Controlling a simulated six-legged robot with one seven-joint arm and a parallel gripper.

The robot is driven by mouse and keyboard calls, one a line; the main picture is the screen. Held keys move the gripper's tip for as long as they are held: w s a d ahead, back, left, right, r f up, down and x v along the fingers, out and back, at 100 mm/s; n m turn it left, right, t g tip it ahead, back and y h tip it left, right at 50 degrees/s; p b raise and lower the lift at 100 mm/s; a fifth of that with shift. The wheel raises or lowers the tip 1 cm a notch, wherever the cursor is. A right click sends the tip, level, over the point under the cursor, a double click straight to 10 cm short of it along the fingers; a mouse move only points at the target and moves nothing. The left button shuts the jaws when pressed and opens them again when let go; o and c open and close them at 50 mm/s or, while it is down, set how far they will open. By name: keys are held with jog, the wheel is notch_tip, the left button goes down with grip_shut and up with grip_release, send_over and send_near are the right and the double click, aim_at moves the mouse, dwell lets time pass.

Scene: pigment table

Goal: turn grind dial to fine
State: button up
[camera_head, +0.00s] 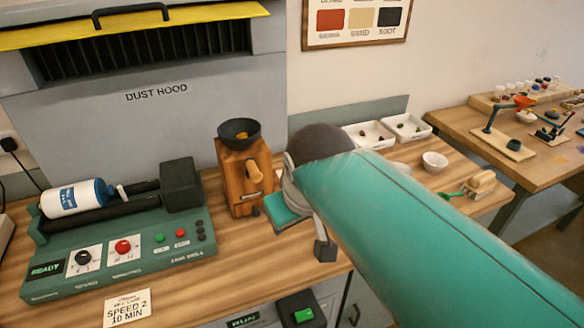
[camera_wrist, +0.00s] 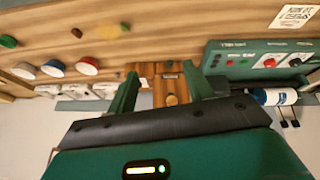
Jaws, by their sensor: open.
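The wooden grinder (camera_head: 240,178) stands on the bench with a dark bowl (camera_head: 239,133) on top. A wooden knob (camera_head: 255,174) sits on its front. No dial marking is readable, so I cannot tell its setting. My gripper (camera_head: 298,222) is just right of and in front of the grinder, partly hidden by my teal arm. In the upside-down wrist view, the grinder (camera_wrist: 171,88) shows between the two open fingers of my gripper (camera_wrist: 163,82). They look apart from it, and nothing is held.
A green mill (camera_head: 125,250) with black and red knobs stands left of the grinder, a white and blue jar (camera_head: 76,198) on its rollers. A card (camera_head: 127,308) lies in front. White trays (camera_head: 368,134) and a brush (camera_head: 481,182) are to the right.

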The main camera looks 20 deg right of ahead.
jog(key=w+d+r+n+g, duration=0.2)
jog(key=w+d+n, duration=0.15)
jog(key=w, duration=0.85)
jog(key=w+d+r+n+g, duration=0.1)
jog(key=w+d+n+g, duration=0.3)
jog(key=w, duration=0.8)
jog(key=w+d+f+n+t, duration=0.1)
jog(key=w+d+f+n, duration=0.3)
jog(key=w, duration=0.3)
notch_tip(320, 180, down, 14)
jog(key=shift+d, duration=0.15)
jog(key=c, duration=1)
